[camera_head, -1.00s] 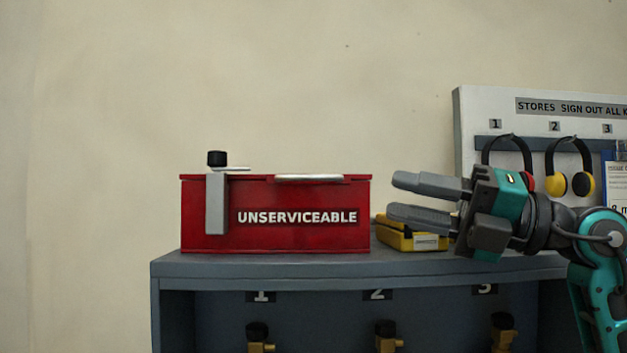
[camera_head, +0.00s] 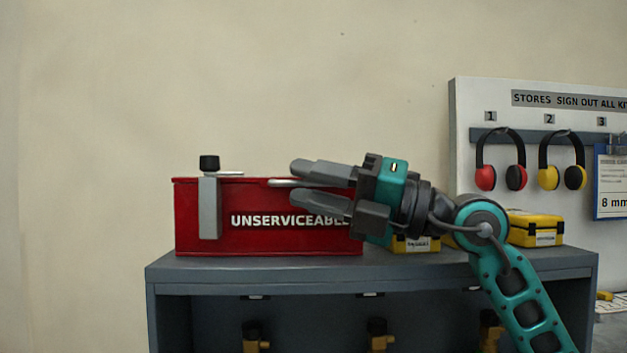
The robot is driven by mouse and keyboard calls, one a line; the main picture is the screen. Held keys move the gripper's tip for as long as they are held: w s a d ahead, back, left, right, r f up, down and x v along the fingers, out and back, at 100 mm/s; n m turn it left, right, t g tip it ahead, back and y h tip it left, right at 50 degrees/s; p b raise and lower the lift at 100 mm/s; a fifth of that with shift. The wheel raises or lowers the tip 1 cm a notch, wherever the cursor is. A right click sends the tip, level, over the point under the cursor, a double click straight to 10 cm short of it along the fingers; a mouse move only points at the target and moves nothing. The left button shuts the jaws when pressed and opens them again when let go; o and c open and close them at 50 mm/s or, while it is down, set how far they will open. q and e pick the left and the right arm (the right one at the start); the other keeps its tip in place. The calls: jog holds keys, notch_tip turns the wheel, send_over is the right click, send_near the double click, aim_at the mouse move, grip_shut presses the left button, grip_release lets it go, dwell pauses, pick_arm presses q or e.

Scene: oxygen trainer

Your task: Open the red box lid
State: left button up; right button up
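The red box (camera_head: 260,243), marked UNSERVICEABLE, stands on top of the grey cabinet. Its lid is closed. A pale handle bar (camera_head: 283,183) lies along the lid's front edge, partly hidden by my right gripper. A grey latch-like bracket (camera_head: 209,207) with a black knob (camera_head: 209,162) is at the box's left front. My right gripper (camera_head: 305,184) is open and points left, in front of the box's right part. The handle bar shows between its two fingers; I cannot tell whether they touch it. My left gripper is not in view.
The grey cabinet (camera_head: 400,275) has open bays below with brass valves (camera_head: 379,335). Yellow cases (camera_head: 535,228) stand on its top to the right. A white board (camera_head: 466,110) with ear defenders (camera_head: 501,165) stands behind at right. The wall left of the box is clear.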

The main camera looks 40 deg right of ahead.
jog(key=shift+c, duration=0.2)
grip_shut()
dwell(0.5)
